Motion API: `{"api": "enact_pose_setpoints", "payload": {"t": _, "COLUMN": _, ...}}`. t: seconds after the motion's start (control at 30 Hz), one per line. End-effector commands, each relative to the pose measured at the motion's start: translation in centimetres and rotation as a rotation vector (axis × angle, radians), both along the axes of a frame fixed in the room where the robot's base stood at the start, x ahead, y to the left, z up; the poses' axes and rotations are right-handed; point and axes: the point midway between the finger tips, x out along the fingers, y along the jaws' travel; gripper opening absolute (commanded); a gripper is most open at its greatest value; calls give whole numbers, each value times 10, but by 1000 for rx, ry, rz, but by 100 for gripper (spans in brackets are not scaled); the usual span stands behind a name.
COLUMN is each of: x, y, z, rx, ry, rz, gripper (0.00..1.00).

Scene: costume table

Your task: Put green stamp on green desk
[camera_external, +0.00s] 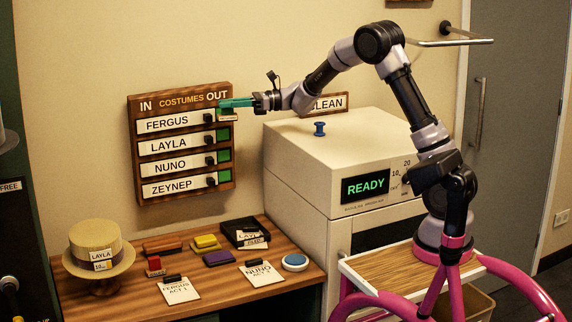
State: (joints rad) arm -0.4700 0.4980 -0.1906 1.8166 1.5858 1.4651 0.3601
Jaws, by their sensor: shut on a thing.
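My gripper (226,103) is raised in front of the upper right corner of the costume board (180,191), above the table and beside the FERGUS row. A teal-green piece extends left from its dark wrist; it looks like the jaws. The gripper is shut on a small block (228,117), which shows pale and brownish below the teal piece. The block is too small to identify surely as the green stamp. No green stamp or green pad is clear on the wooden table (80,291). Green patches (224,155) show at the right of the lower board rows.
The table holds a straw hat (97,243), red stamp (154,265), brown pad (162,246), yellow pad (205,242), purple pad (219,258), black tray (246,233), two cards and a round blue-white object (295,262). A white cabinet (300,190) stands right.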

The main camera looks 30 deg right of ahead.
Motion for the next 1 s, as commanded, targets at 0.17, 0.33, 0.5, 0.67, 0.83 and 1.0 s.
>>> {"api": "enact_pose_setpoints", "payload": {"t": 0.17, "x": -33, "y": 74, "z": -54, "rx": -2, "ry": 7, "rz": 115, "gripper": 0}}
{"api": "enact_pose_setpoints", "payload": {"t": 0.33, "x": -64, "y": 127, "z": -113, "rx": -1, "ry": 9, "rz": 186, "gripper": 0}}
{"api": "enact_pose_setpoints", "payload": {"t": 0.5, "x": -98, "y": 172, "z": -184, "rx": 1, "ry": 11, "rz": 232, "gripper": 0}}
{"api": "enact_pose_setpoints", "payload": {"t": 0.67, "x": -123, "y": 198, "z": -244, "rx": 2, "ry": 8, "rz": 243, "gripper": 0}}
{"api": "enact_pose_setpoints", "payload": {"t": 0.83, "x": -138, "y": 211, "z": -283, "rx": 3, "ry": 4, "rz": 240, "gripper": 0}}
{"api": "enact_pose_setpoints", "payload": {"t": 1.0, "x": -143, "y": 214, "z": -309, "rx": 1, "ry": 3, "rz": 236, "gripper": 0}}
